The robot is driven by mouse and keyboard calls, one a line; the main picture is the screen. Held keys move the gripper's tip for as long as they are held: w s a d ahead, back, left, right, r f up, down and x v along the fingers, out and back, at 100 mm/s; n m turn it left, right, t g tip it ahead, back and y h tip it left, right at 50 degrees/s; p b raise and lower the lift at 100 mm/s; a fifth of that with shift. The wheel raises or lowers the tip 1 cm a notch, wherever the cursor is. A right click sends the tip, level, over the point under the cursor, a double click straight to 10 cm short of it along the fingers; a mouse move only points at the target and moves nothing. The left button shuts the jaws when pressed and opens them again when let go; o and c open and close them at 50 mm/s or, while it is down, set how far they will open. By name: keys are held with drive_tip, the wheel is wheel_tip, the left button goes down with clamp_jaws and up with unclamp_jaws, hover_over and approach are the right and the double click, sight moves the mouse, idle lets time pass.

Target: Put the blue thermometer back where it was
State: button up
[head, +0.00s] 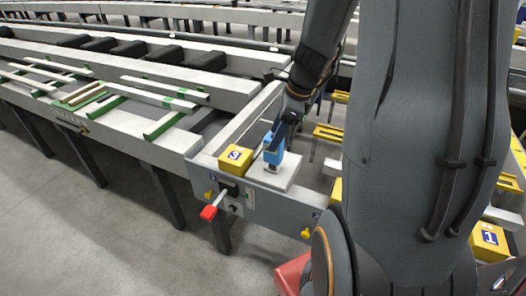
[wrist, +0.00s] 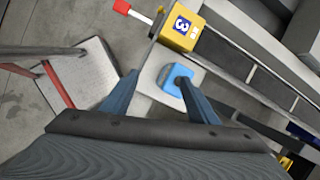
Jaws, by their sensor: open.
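The blue thermometer (head: 273,155) stands upright on a pale plate (head: 288,178) at the end of the runout table, beside a yellow block marked 3 (head: 235,157). My gripper (head: 277,138) is directly above the thermometer in the head view and partly covers its top. In the wrist view my gripper (wrist: 158,78) is open. The thermometer (wrist: 174,80) lies toward the right fingertip, which overlaps it. I cannot tell whether that finger touches it. The pale plate shows around the thermometer in the wrist view (wrist: 148,82).
A red-handled lever (head: 210,211) sticks out from the table's front face. Another yellow block marked 1 (head: 487,241) is at the right. Pale bars with green supports (head: 160,125) lie on the table at left. Grey floor is clear at the lower left.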

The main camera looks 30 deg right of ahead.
drive_tip(key=s+a+n+h, duration=0.1)
drive_tip(key=s+a+n, duration=0.4)
drive_tip(key=n, duration=0.7)
drive_tip(key=s+a+r+n+g+h, duration=0.1)
drive_tip(key=s+a+n, duration=0.5)
drive_tip(key=n, duration=0.6)
drive_tip(key=shift+a+h, duration=0.3)
drive_tip(key=shift+a, duration=0.8)
